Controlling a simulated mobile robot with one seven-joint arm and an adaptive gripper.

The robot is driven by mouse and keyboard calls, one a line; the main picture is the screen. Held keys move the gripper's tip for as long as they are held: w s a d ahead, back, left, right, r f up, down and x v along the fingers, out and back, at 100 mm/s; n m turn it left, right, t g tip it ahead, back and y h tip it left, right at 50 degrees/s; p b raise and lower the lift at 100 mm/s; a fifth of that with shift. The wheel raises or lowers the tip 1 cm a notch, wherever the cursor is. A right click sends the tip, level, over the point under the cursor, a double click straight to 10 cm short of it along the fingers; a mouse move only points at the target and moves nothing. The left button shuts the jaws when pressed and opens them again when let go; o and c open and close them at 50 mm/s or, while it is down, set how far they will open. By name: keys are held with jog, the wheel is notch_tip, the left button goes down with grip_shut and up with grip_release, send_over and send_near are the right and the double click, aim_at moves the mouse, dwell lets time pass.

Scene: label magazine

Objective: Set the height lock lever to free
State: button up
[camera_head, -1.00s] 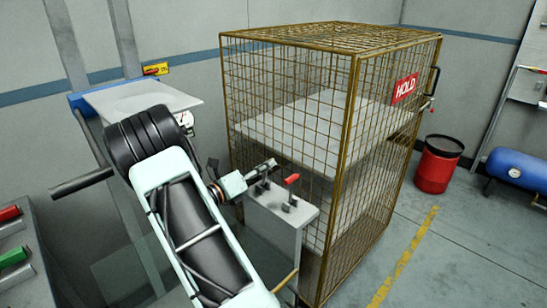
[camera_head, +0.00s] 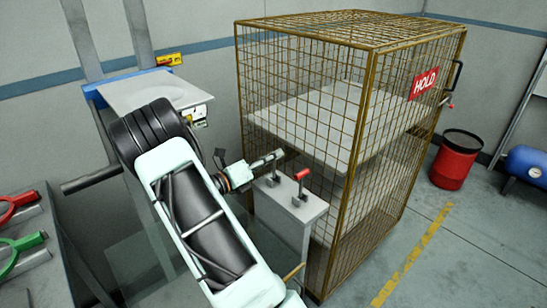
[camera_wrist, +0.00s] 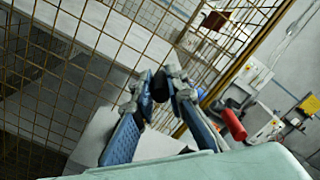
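A grey stand (camera_head: 304,214) beside the wire cage carries two small levers on its top. One lever has a red grip (camera_head: 302,174); the other is a dark lever (camera_head: 271,180) to its left. I cannot read labels, so which is the height lock lever is unclear. My gripper (camera_head: 279,154) is above and behind the dark lever, apart from the red grip. A red cylinder (camera_wrist: 234,124), possibly the red grip, shows right of the fingers there.
The wire cage (camera_head: 345,150) with a HOLD sign (camera_head: 424,84) stands right behind the stand. A red bin (camera_head: 455,160) and blue tank (camera_head: 527,165) are farther right. Red (camera_head: 17,205) and green (camera_head: 20,250) handles lie at lower left.

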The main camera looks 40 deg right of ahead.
jog(key=o, duration=0.4)
notch_tip(320, 180, up, 10)
dwell(0.5)
dwell(0.5)
